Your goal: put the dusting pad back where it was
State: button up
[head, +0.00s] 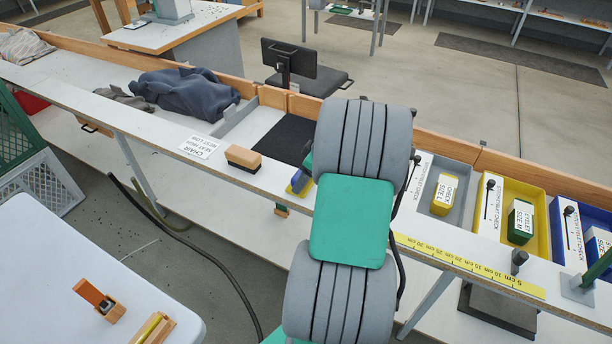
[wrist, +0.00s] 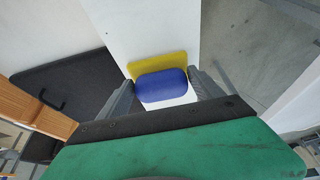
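A small pad with a blue upper part and a yellow base (head: 291,188), which I take to be the dusting pad, is at the front edge of the long white counter in the head view. In the wrist view the blue part (wrist: 162,86) fills the space between the two fingers of my gripper (wrist: 163,84), with a finger against each side. The yellow base shows just beyond it. My arm hides part of the pad and most of the gripper in the head view. I cannot tell whether the pad touches the counter.
A tan and dark block (head: 243,158) and a printed card (head: 199,147) lie left of the pad. A black mat (head: 287,137) lies behind it. Grey (head: 440,205) and yellow (head: 492,222) trays stand to the right. Dark cloth (head: 190,92) lies further left.

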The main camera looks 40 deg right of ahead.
jog(key=o, duration=0.3)
jog(key=shift+o, duration=0.2)
jog(key=shift+r, duration=0.1)
jog(key=shift+r, duration=0.25)
jog(key=v, duration=1.2)
jog(key=w+a+r+m+g, duration=0.1)
jog(key=w+a, duration=0.3)
jog(key=a, duration=1.2)
jog(key=s+a+f+m, duration=0.1)
jog(key=s+a, duration=0.3)
jog(key=a, duration=0.4)
jog(key=s+a+f+m+h, duration=0.1)
jog(key=s+a, duration=0.4)
jog(key=a, duration=0.4)
jog(key=shift+s+f+m+h, duration=0.2)
jog(key=shift+m+h, duration=0.1)
jog(key=shift+m, duration=0.1)
